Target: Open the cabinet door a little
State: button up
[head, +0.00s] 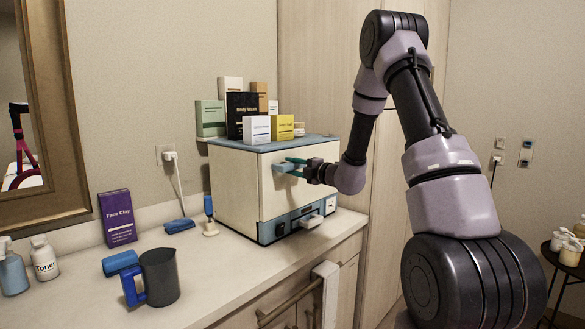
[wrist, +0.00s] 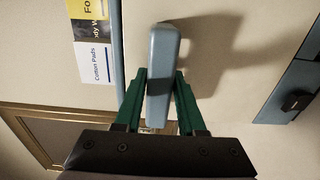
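The cabinet (head: 238,190) is a cream box with a blue-grey top and base trim, standing on the counter. Its front door (head: 315,194) looks shut, with no gap that I can see at its edges. The blue-grey door handle (head: 281,167) sticks out from the upper part of the door. My gripper (head: 292,167) has one green finger above the handle and one below. In the wrist view, the handle (wrist: 162,60) fills the space between the fingertips (wrist: 160,80), and the fingers look closed against it. The handle hides part of the inner finger faces.
Several boxes (head: 243,115) stand on the cabinet top. A dark mug (head: 162,277), a purple box (head: 117,218) and bottles (head: 44,258) are on the counter (head: 225,265) to the left. A rail handle (head: 296,292) sticks out from the front below. The counter just before the mug is clear.

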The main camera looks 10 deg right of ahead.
grip_shut()
dwell(1.2)
